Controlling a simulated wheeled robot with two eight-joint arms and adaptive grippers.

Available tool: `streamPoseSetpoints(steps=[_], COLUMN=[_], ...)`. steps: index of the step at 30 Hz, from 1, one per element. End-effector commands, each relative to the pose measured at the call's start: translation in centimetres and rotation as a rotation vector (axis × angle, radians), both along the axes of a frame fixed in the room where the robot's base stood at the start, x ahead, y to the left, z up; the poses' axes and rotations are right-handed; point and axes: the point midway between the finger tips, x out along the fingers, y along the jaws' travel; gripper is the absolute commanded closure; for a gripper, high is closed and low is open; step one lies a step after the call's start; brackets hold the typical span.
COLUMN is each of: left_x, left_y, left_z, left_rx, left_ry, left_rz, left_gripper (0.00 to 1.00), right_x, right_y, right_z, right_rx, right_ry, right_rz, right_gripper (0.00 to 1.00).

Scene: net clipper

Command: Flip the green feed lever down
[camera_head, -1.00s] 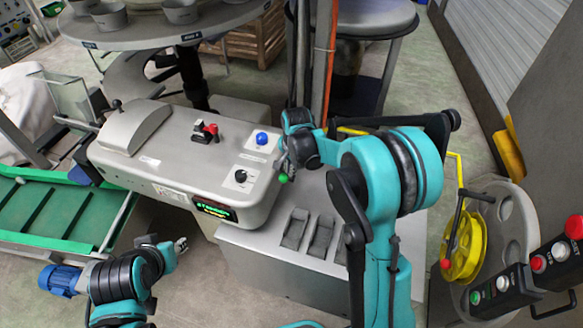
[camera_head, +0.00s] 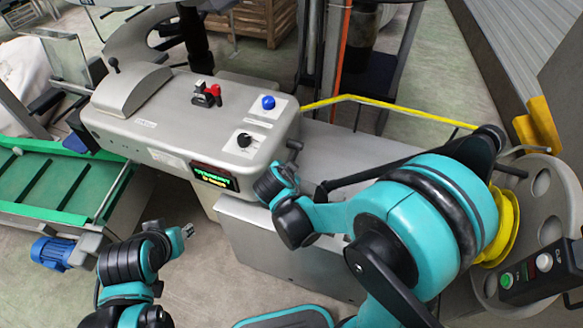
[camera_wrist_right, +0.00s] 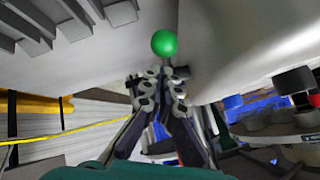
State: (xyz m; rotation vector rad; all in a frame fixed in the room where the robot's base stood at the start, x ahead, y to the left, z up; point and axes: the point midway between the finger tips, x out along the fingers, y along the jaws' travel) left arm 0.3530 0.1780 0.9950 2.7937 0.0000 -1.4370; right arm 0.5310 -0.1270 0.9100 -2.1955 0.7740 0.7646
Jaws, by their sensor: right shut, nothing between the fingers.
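The green ball knob of the feed lever (camera_wrist_right: 165,43) shows in the right wrist view, just beyond my right fingertips, beside the pale grey machine housing. My right gripper (camera_wrist_right: 163,73) is shut with nothing between its fingers, and its tips point at the knob's underside in that picture. I cannot tell whether they touch it. In the head view the knob is hidden behind my right wrist, at the right end of the grey control housing (camera_head: 175,125). My left gripper (camera_head: 187,230) hangs low in front of the housing, away from the lever; its fingers are too small to read.
The housing carries a blue button (camera_head: 268,102), a red-and-black switch (camera_head: 208,95), a black knob (camera_head: 244,140) and a lit display (camera_head: 213,177). A green conveyor (camera_head: 55,185) lies left. A yellow reel (camera_head: 505,225) stands right, behind my right arm.

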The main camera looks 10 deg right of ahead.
Motion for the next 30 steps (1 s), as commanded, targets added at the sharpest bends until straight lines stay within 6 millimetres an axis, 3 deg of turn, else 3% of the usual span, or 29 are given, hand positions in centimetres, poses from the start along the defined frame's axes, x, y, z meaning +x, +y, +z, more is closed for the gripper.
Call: streamPoseSetpoints(steps=[12, 30], left_x=[0.0, 0.0], left_y=[0.0, 0.0], left_z=[-1.7, -1.2], left_rx=[0.0, 0.0], left_ry=[0.0, 0.0], left_rz=[0.0, 0.0], left_gripper=[0.66, 0.66], right_x=[-0.5, -0.4], right_y=[0.3, 0.0], right_z=[-1.9, -1.4], right_rx=[0.003, 0.004], right_ry=[0.005, 0.008], right_rz=[-0.001, -0.002], right_gripper=[1.0, 1.0])
